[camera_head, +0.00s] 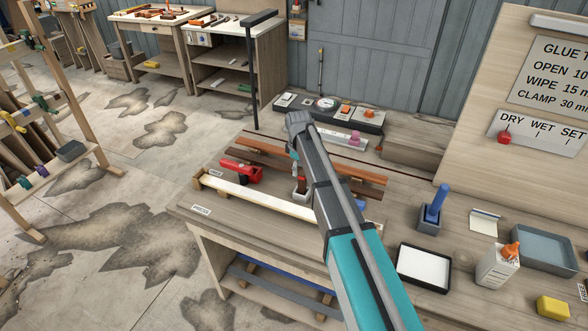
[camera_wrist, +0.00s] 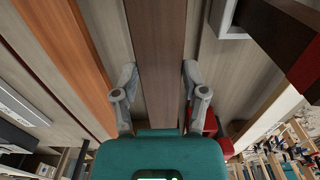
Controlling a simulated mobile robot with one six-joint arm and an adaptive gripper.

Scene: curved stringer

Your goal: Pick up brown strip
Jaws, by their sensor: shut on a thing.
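The brown strip (camera_wrist: 157,45) runs lengthwise through the middle of the wrist view, between the two grey fingers of my gripper (camera_wrist: 160,72). My gripper is shut on it, with one finger along each side. In the head view the brown strip (camera_head: 266,161) lies across the workbench, and my arm covers its middle. My gripper (camera_head: 300,187) is partly hidden there behind the arm. I cannot tell whether the strip is clear of its supports.
An orange-brown strip (camera_wrist: 66,50) runs alongside, at left in the wrist view. A red clamp (camera_head: 240,171) and a pale strip (camera_head: 243,194) lie in front. A black tray (camera_head: 424,267), a blue-handled tool (camera_head: 436,205) and a glue bottle (camera_head: 497,268) stand at right.

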